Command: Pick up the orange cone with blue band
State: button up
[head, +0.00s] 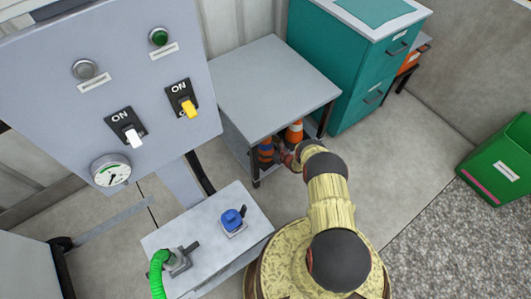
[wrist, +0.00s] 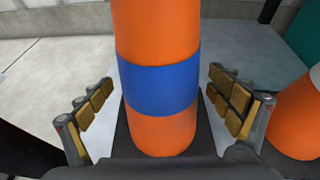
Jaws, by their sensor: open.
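The orange cone with blue band (head: 265,152) stands on the low shelf under a grey-topped table in the head view, partly hidden by the table. In the wrist view the cone (wrist: 157,35) fills the middle, upright, its top out of the picture. My gripper (wrist: 160,105) is open, with one padded finger on each side of the cone and a visible gap on both sides. In the head view my gripper (head: 284,158) is small beside the cone, and its fingers are hard to make out.
A second orange cone (head: 294,132) with a white band stands close to the right, also in the wrist view (wrist: 300,120). The table top (head: 270,85) overhangs the shelf, and table legs (head: 327,118) frame it. A teal cabinet (head: 345,65) adjoins on the right.

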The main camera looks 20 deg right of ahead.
jog(key=shift+r, duration=0.1)
jog(key=c, duration=2.2)
